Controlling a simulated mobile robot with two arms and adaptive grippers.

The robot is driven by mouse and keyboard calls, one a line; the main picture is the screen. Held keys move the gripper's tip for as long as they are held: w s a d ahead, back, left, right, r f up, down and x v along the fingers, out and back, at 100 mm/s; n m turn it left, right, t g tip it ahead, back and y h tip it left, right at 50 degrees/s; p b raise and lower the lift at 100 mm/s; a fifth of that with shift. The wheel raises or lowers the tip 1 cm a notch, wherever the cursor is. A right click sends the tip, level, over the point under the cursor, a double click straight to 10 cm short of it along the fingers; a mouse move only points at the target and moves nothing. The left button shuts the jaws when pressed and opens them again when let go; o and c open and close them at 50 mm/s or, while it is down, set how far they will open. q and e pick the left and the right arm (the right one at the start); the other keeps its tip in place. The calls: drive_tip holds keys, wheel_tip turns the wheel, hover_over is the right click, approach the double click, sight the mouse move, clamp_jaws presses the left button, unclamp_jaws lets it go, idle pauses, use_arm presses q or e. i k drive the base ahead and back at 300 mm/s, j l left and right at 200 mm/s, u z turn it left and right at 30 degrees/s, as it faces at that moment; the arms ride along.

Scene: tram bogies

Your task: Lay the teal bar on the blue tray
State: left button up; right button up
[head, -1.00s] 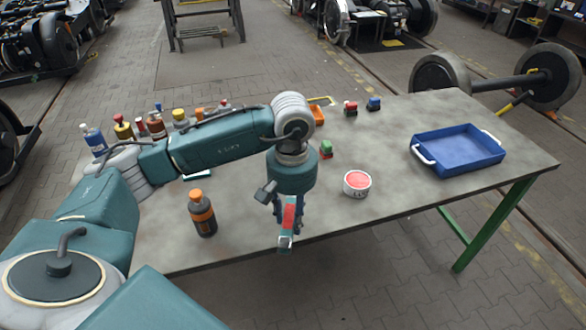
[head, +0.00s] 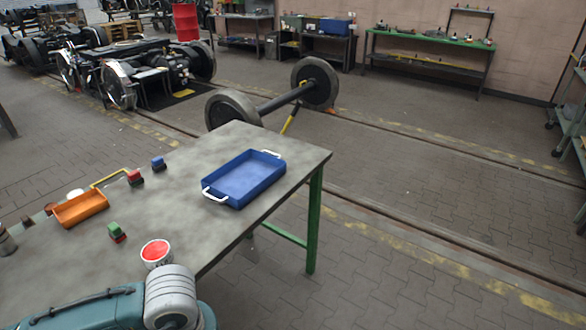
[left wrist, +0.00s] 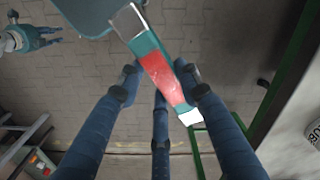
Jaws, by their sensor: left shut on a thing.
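Paved floor shows behind the bar there. The blue tray (head: 208,190), with white handles, stands empty on the table near its right end in the head view. My left arm shows at the bottom of the head view; its gripper and the bar are out of that picture. A teal part with dark fingers, apparently my right gripper (left wrist: 42,40), shows small in the left wrist view.
A white tub with red contents (head: 155,253) stands on the grey table (head: 215,235) between my arm and the tray. Table around the tray is clear.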

sight(241, 178)
drive_tip(key=i+l+z, duration=0.3)
drive_tip(key=i, duration=0.2)
drive_tip(key=i+l+z, duration=0.3)
drive_tip(key=i, duration=0.2)
drive_tip(key=i+z, duration=0.35)
drive_tip(key=i, duration=0.15)
drive_tip(key=i+u, duration=0.45)
drive_tip(key=i+l+u, duration=0.1)
drive_tip(key=u, duration=0.3)
drive_tip(key=i+l+u, duration=0.3)
drive_tip(key=u, duration=0.15)
drive_tip(key=i, duration=0.1)
